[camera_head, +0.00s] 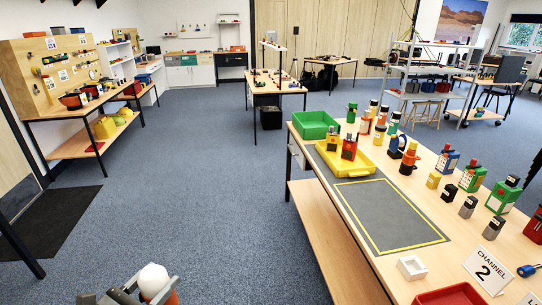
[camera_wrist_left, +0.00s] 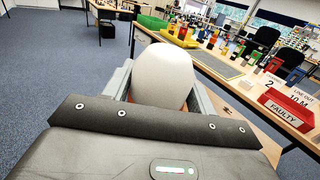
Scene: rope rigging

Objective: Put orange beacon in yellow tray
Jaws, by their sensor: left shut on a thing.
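The orange beacon, with a white dome (camera_head: 153,279) over an orange body, is at the bottom left of the head view. My left gripper (camera_head: 147,291) is shut on it and holds it up, away from the table. The dome also fills the middle of the left wrist view (camera_wrist_left: 162,78), with a little orange showing below it. The yellow tray (camera_head: 345,168) lies on the long table at right, far from the gripper. Two small bottle-like items, one red and yellow and one red and dark, stand in the tray. My right gripper is not in view.
A green tray (camera_head: 314,124) sits behind the yellow one. A grey mat with a yellow outline (camera_head: 390,215) lies bare in front of it. Several bottles and devices crowd the table's right side, near a "Channel 2" sign (camera_head: 487,270). Open blue carpet (camera_head: 220,200) lies left of the table.

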